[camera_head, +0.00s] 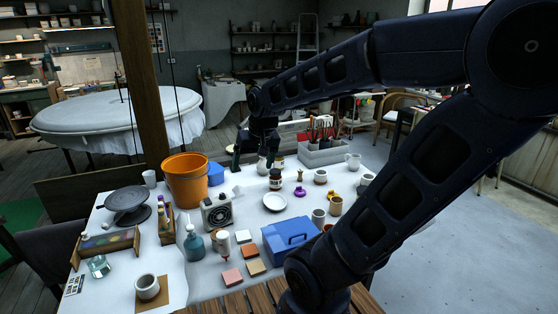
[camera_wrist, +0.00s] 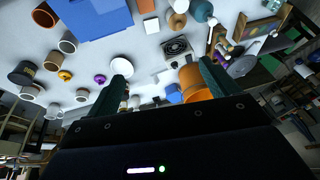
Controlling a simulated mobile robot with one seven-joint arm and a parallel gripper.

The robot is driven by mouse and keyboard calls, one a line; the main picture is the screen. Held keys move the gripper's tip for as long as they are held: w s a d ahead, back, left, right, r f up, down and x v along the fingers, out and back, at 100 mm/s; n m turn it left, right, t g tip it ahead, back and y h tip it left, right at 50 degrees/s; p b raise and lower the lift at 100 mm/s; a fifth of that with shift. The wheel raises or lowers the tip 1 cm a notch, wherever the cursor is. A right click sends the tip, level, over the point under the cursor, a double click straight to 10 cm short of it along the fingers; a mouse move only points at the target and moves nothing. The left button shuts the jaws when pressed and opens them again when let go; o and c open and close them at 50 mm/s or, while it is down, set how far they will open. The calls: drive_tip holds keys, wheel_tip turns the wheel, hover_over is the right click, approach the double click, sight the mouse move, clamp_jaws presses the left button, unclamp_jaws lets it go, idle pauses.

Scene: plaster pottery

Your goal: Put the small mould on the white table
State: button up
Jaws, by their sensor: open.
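My gripper (camera_head: 248,158) is open and points down over the far side of the white table (camera_head: 268,225), to the right of the orange bucket. In the wrist view my gripper (camera_wrist: 167,76) shows two dark green fingers spread apart with nothing held between them. I cannot tell for certain which object is the small mould. A small purple piece (camera_head: 300,191) and a small yellow piece (camera_head: 333,196) lie on the table right of the white plate. They also show in the wrist view, the purple piece (camera_wrist: 100,78) and the yellow piece (camera_wrist: 65,75).
The orange bucket (camera_head: 187,181), a blue toolbox (camera_head: 289,238), a boxy fan-like device (camera_head: 217,212) and a white plate (camera_head: 275,202) stand on the table. Jars and cups crowd its right side. A grey caddy (camera_head: 322,154) holds tools at the back. A large round white form (camera_head: 100,115) stands behind left.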

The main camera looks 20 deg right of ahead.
drive_tip(key=s+d+r+h, duration=0.1)
drive_tip(key=s+d+r, duration=0.2)
drive_tip(key=s+d, duration=0.2)
drive_tip(key=shift+s+d+t, duration=0.2)
drive_tip(key=shift+s+t, duration=0.2)
drive_tip(key=shift+s, duration=0.5)
